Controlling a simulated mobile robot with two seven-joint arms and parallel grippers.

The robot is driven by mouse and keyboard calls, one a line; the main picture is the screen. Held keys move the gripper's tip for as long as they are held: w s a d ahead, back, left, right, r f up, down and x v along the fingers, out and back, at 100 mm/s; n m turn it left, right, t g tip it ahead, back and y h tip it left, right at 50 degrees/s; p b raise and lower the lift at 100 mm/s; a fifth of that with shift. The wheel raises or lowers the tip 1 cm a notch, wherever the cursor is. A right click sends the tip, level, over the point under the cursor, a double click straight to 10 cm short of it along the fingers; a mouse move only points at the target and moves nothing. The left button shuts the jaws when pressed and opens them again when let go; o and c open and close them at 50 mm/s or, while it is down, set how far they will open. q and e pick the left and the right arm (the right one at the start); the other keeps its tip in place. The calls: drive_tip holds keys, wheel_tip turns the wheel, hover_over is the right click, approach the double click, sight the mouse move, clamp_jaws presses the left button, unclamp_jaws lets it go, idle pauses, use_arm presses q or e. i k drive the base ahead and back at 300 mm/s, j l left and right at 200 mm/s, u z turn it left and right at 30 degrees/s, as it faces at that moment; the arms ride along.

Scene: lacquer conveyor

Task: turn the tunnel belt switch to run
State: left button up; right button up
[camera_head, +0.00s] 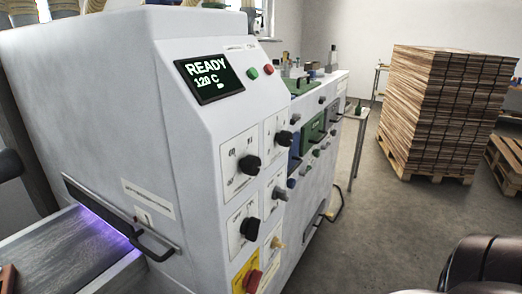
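The white machine (105,110) fills the left and middle of the view. Its sloped control panel carries several rotary knobs. A large black knob (250,164) sits on a white plate, with another black knob (283,137) up to its right. A lower black knob (250,228) sits on its own plate, beside a grey knob (279,193) and a small beige knob (277,242). The labels are too small to read, so I cannot tell which knob is the tunnel belt switch or its setting. Neither gripper is in view.
A red knob (253,281) sits on yellow. Stacked boards (436,110) stand right, beyond open floor.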

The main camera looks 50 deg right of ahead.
sight(277, 191)
drive_tip(key=k+l, duration=0.1)
drive_tip(key=l, duration=0.9)
drive_tip(key=k+l, duration=0.1)
drive_tip(key=l, duration=0.9)
drive_tip(key=k+l, duration=0.1)
drive_tip(key=l, duration=1.85)
drive_tip(key=k+z, duration=0.05)
drive_tip(key=k, duration=0.05)
